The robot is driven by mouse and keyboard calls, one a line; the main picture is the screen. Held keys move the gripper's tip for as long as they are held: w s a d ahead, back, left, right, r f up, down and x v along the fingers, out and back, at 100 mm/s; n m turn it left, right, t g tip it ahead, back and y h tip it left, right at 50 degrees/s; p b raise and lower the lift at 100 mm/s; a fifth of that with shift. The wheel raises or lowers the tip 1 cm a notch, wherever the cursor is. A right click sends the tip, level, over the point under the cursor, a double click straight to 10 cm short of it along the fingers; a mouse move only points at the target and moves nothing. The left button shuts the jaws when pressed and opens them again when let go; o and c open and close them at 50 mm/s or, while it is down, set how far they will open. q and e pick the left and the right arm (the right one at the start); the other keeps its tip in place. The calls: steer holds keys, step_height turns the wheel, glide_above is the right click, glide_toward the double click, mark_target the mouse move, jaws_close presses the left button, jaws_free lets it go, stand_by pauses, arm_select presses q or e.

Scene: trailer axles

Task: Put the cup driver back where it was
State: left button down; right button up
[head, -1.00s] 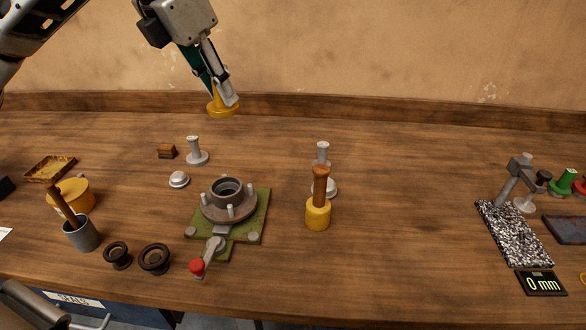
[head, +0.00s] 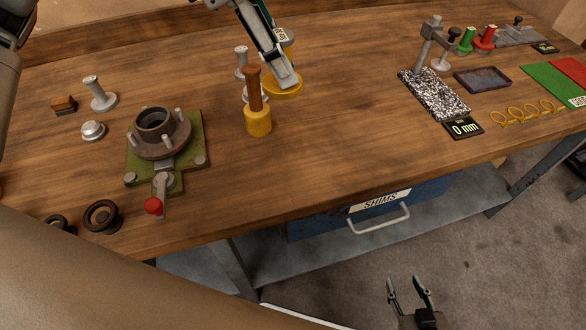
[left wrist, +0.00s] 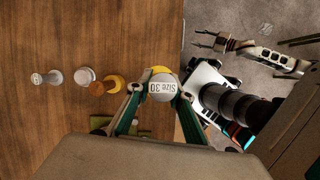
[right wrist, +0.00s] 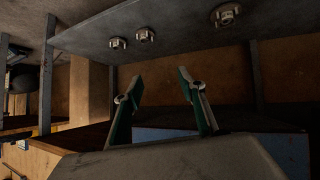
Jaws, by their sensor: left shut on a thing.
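My left gripper (head: 280,76) is shut on the cup driver (head: 284,87), a yellow flanged piece. It is just right of the yellow-headed mallet (head: 258,121) in the head view; whether its flange touches the table I cannot tell. The driver's white "Size 30" label (left wrist: 162,88) shows between the fingers in the left wrist view, where the left gripper (left wrist: 160,90) also appears. My right gripper (head: 411,292) is open and empty, low in front of the bench; its spread fingers show in the right wrist view (right wrist: 160,92).
A hub on a green plate (head: 195,150) with a red-knobbed lever stands left. Grey drivers (head: 97,95) (head: 241,62) stand behind. A speckled block (head: 433,93), a 0 mm display (head: 464,128) and yellow rings (head: 530,112) lie right.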

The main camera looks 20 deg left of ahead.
arm_select(q)
steer(key=shift+s+d+f, duration=0.1)
steer(key=shift+d+f, duration=0.05)
steer(key=shift+f, duration=0.1)
step_height(320, 180, down, 14)
steer(key=shift+f+b, duration=0.15)
steer(key=shift+b, duration=0.7)
steer(key=shift+f, duration=0.75)
steer(key=shift+f+b, duration=0.3)
steer(key=shift+f, duration=1.55)
steer(key=shift+f, duration=0.2)
steer(key=c, duration=1.8)
jaws_free()
